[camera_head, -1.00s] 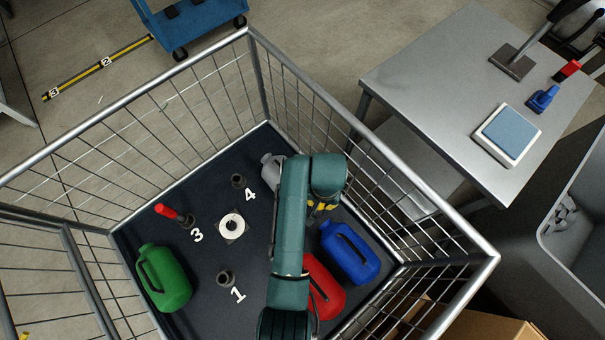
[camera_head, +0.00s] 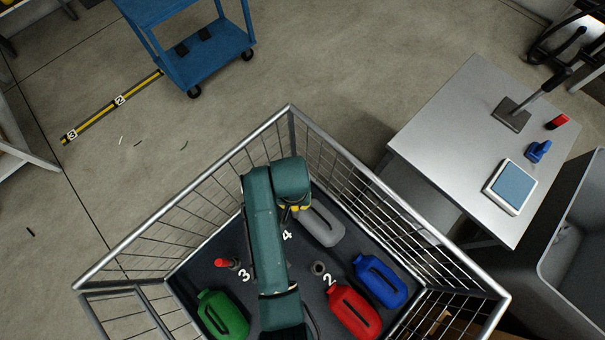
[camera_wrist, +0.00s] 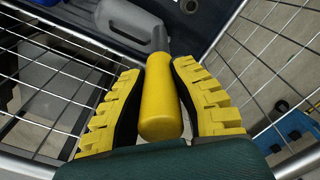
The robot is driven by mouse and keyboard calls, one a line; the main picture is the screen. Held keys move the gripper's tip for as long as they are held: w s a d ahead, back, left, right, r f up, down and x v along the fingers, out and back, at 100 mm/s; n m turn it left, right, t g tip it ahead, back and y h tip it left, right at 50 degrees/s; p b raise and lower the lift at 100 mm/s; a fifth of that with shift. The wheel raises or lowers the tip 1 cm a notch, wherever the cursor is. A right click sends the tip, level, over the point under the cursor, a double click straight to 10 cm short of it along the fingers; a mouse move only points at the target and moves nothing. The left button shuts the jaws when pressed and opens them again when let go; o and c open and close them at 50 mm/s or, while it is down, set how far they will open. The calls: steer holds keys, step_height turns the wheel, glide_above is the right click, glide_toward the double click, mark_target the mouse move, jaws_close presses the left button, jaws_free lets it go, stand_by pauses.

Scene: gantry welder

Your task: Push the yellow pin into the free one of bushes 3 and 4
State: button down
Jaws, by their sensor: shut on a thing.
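My gripper (camera_wrist: 168,68) is shut on the yellow pin (camera_wrist: 160,105), whose handle lies between the yellow fingers; a grey end points away from me. In the head view my gripper (camera_head: 297,207) is over the far part of the cage, beside the grey jug, and the pin cannot be made out. The red pin (camera_head: 222,262) stands in bush 3, left of the number 3 (camera_head: 245,275). The number 4 (camera_head: 287,236) shows beside my arm, but bush 4 is hidden there. A dark ring, probably a bush (camera_wrist: 189,6), shows beyond the pin in the wrist view.
The wire cage (camera_head: 190,192) surrounds the dark floor. Another bush (camera_head: 319,267) is near number 2. A steel table (camera_head: 450,130) stands outside right.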

steer(key=a+f+b, duration=0.3)
steer(key=f+b, duration=0.1)
steer(key=f, duration=0.3)
steer(key=w+a+f+n+b, duration=0.1)
steer(key=a+f+b, duration=0.2)
steer(key=f+b, duration=0.2)
steer(key=a+f+b, duration=0.3)
steer(key=f+b, duration=0.1)
steer(key=f, duration=0.5)
steer(key=shift+w+a+f+n, duration=0.15)
steer(key=shift+a+f+n, duration=0.15)
steer(key=shift+a+f, duration=0.1)
steer(key=shift+r, duration=0.1)
step_height(320, 180, down, 6)
steer(key=b, duration=0.4)
stand_by(1.6)
steer(key=c, duration=0.9)
jaws_free()
steer(key=shift+c, duration=0.2)
step_height(320, 180, up, 12)
steer(key=shift+s, duration=0.2)
